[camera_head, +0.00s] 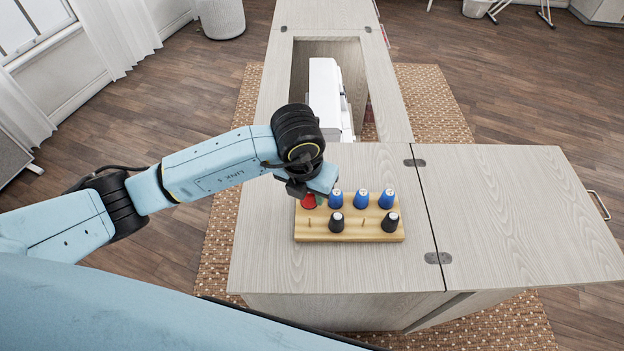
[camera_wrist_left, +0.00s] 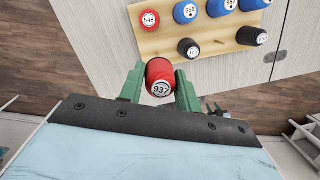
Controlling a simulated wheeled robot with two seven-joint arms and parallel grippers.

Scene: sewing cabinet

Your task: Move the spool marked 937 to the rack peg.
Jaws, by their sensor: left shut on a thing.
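My left gripper (camera_wrist_left: 160,85) is shut on the red spool marked 937 (camera_wrist_left: 160,78). The spool sits between its green fingers, label facing the left wrist camera. In the head view my left gripper (camera_head: 312,186) is over the back left part of the wooden rack (camera_head: 320,237). A red patch shows just below it there; I cannot tell which red spool it is. Two bare pegs stand in the rack's front row, one at the left end (camera_head: 309,222) and one between the black spools (camera_head: 363,223). My right gripper is not in view.
The rack's back row holds a red spool marked 548 (camera_wrist_left: 150,20) and several blue spools (camera_head: 361,199). Two black spools (camera_head: 336,222) stand in the front row. A white sewing machine (camera_head: 327,95) sits behind. The right cabinet leaf (camera_head: 515,215) is clear.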

